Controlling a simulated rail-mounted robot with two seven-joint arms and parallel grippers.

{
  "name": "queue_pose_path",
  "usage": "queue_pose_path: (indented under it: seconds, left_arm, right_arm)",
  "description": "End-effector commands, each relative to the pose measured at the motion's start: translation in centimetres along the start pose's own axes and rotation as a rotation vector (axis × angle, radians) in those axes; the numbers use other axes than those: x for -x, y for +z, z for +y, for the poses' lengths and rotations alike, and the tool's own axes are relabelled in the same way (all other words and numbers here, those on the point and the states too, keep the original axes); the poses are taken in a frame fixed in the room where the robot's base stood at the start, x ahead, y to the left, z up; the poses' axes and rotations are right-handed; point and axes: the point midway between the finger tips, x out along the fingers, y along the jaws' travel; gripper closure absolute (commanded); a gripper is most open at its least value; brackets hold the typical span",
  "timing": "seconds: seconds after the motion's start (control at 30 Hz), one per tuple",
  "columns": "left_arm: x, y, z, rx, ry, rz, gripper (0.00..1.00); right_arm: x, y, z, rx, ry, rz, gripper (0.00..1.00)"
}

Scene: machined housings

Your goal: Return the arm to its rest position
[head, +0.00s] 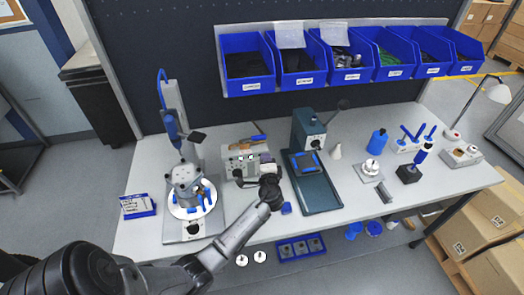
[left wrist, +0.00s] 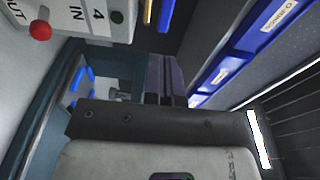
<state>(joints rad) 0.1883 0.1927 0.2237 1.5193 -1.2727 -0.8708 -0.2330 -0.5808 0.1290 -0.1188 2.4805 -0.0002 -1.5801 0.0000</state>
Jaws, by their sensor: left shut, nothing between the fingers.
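My left arm reaches in from the lower left in the head view, and its dark end, my left gripper (head: 270,182), is over the table between the grey control box (head: 243,165) and the dark teal tray (head: 318,198). In the left wrist view its fingers (left wrist: 164,68) are together with nothing between them. The teal tray (left wrist: 42,128) with blue pieces shows behind them, and the box with a red knob (left wrist: 52,20) is at the upper left. My right gripper is in neither view.
A grey housing (head: 186,180) stands on a round white fixture at the left. A teal press (head: 308,130) stands behind the tray. A blue bottle (head: 377,142) and small fixtures are at the right. Blue bins (head: 247,62) hang along the back.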

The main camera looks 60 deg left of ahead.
Motion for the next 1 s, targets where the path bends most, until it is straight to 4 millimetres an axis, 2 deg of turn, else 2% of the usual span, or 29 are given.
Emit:
queue_pose_path:
  seconds: [0.2, 0.4, 0.87, 0.93, 1.0]
  left_arm:
    - [3.7, -0.4, 0.1, 0.002, 0.001, 0.0, 1.0]
    - [5.6, -0.6, 0.0, 0.0, -0.001, -0.001, 1.0]
    - [6.2, -0.5, 0.0, 0.025, 0.001, -0.008, 1.0]
    - [6.3, 0.2, 0.4, 0.071, 0.025, -0.054, 1.0]
    - [6.4, 0.9, 1.7, 0.163, 0.108, -0.106, 1.0]
  right_arm:
    - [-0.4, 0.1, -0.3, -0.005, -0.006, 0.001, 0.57]
    - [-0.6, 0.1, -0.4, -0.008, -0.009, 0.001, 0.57]
    - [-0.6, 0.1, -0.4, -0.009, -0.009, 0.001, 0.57]
    - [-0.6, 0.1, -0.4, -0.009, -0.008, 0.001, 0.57]
    - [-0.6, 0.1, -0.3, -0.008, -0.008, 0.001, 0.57]
